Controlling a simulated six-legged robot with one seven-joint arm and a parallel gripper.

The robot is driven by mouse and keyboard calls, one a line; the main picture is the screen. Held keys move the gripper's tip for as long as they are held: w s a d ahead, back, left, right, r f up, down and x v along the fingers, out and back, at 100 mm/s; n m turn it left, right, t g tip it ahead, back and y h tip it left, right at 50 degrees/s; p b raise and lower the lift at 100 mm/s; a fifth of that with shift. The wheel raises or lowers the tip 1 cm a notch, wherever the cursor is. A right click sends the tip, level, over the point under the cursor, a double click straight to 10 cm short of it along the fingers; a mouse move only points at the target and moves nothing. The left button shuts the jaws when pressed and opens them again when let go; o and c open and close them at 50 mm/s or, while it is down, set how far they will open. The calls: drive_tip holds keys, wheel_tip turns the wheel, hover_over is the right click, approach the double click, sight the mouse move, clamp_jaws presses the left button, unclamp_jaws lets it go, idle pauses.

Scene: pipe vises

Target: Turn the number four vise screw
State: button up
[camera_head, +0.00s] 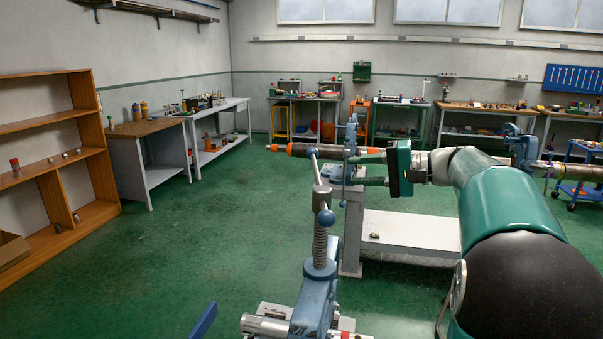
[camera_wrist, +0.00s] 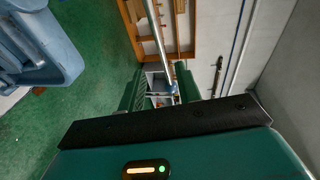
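Three blue pipe vises show in the head view: a near one (camera_head: 318,275) at the bottom middle, one behind it (camera_head: 351,135), and one at the right (camera_head: 523,148). No vise number is readable. The near vise has an upright threaded screw and a tilted bar handle (camera_head: 318,185) with ball ends. My gripper (camera_head: 361,169) points left beside the middle vise, its green fingers apart. In the wrist view, a metal bar (camera_wrist: 158,35) runs down between the open fingers (camera_wrist: 158,82); I cannot tell whether it touches them. A blue vise part (camera_wrist: 40,50) fills the upper left.
A pipe with orange sections (camera_head: 310,150) lies in the middle vise. Another pipe (camera_head: 570,171) sits at the right vise. A grey bench (camera_head: 410,232) stands below my arm. Wooden shelves (camera_head: 45,150) and worktables (camera_head: 218,110) line the walls. Green floor at left is clear.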

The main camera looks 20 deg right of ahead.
drive_tip(key=x, duration=1.2)
drive_tip(key=shift+a, duration=0.2)
drive_tip(key=shift+w, duration=0.15)
drive_tip(key=shift+c, duration=0.8)
clamp_jaws()
